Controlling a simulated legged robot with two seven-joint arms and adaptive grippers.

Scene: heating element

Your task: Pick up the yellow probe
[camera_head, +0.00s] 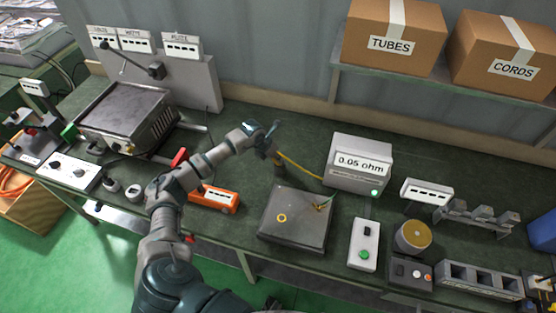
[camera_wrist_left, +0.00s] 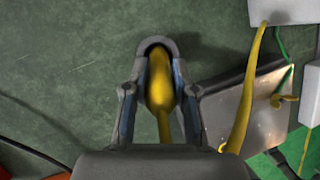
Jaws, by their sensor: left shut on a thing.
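The yellow probe (camera_wrist_left: 159,82) is between the two fingers of my left gripper (camera_wrist_left: 158,95) in the left wrist view. The gripper is shut on it, and its yellow lead runs down towards the palm. In the head view my left gripper (camera_head: 274,143) is above the bench, left of the 0.05 ohm meter (camera_head: 358,163). The yellow cable (camera_head: 300,167) runs from the gripper to this meter. The probe itself is mostly hidden by the gripper there. My right gripper is not in view.
A metal plate (camera_head: 290,222) with a yellow ring and a green-wired clip (camera_head: 320,206) lies in front of the meter. An orange device (camera_head: 214,198) is near the front edge. A white button box (camera_head: 363,244) stands right of the plate.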

